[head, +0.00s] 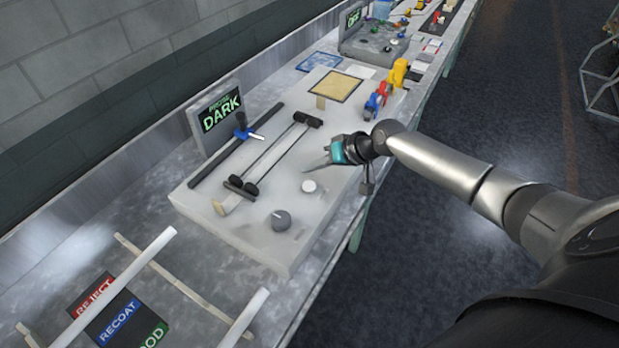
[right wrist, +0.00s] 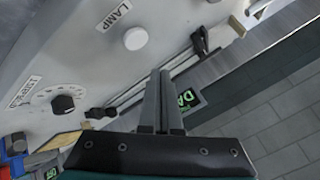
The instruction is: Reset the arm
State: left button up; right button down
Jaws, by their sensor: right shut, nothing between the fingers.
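My right arm reaches in from the right in the head view. Its gripper (head: 312,165) is shut and empty above the grey bench unit (head: 190,205), close to the white round knob. In the right wrist view its two fingers (right wrist: 162,78) point away from the camera with nothing between them. The white knob (head: 309,186) is on the unit's top; in the right wrist view the knob (right wrist: 136,38) sits beside the word LAMP. My left gripper is not in view.
A display reading DARK (head: 221,112) stands behind the rail. Two thin rods (head: 272,156) run between black supports. Pale bars (head: 128,278) cross above REJECT and RECOAT labels.

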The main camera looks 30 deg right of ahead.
notch_tip(320, 180, up, 2)
jog(key=shift+r+p, duration=0.1)
jog(key=shift+p, duration=0.6)
